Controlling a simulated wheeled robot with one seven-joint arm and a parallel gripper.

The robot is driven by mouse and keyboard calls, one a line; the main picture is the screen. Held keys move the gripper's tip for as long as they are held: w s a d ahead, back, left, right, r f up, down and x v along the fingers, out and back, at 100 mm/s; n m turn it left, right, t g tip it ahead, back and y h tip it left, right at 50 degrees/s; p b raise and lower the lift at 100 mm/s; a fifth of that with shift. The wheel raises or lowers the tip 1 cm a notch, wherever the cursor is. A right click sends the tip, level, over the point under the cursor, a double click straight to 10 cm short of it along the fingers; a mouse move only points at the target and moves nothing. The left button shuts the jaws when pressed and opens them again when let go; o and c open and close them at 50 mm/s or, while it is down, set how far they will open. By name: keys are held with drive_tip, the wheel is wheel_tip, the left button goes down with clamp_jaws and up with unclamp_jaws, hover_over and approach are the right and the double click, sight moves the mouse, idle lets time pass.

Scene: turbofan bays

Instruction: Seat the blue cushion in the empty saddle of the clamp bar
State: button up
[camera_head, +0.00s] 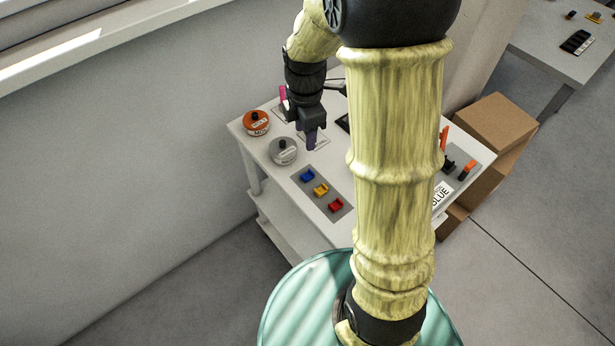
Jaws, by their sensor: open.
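The blue cushion (307,176) lies on a grey mat (335,210) near the front left of the white table. A yellow cushion (321,189) and a red cushion (336,205) lie in a row with it on the mat. My gripper (311,143) is above the back left of the table, pointing down, behind the blue cushion and apart from it. A dark purple shape shows at its tips; I cannot tell what it is. I cannot make out the clamp bar or its empty saddle; my arm hides the middle of the table.
Cardboard boxes (496,122) stand beside the table. A second table (560,45) is at the far right.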

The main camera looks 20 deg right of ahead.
drive_tip(key=n, duration=0.1)
drive_tip(key=w+n, duration=0.1)
drive_tip(key=n, duration=0.1)
drive_tip(key=shift+w+a+f, duration=0.1)
drive_tip(key=shift+w+f, duration=0.15)
drive_tip(key=shift+w, duration=0.05)
drive_tip(key=shift+f, duration=0.1)
hover_over(306, 177)
drive_tip(key=f, duration=1.2)
drive_tip(key=shift+w+a+p, duration=0.25)
drive_tip(key=shift+p, duration=0.15)
drive_tip(key=shift+s+d+f+p, duration=0.15)
drive_tip(key=shift+f+p, duration=0.15)
drive_tip(key=shift+f, duration=1.05)
drive_tip(key=shift+s+d+f+p, duration=0.1)
drive_tip(key=shift+f+p, duration=0.2)
drive_tip(key=shift+f, duration=1)
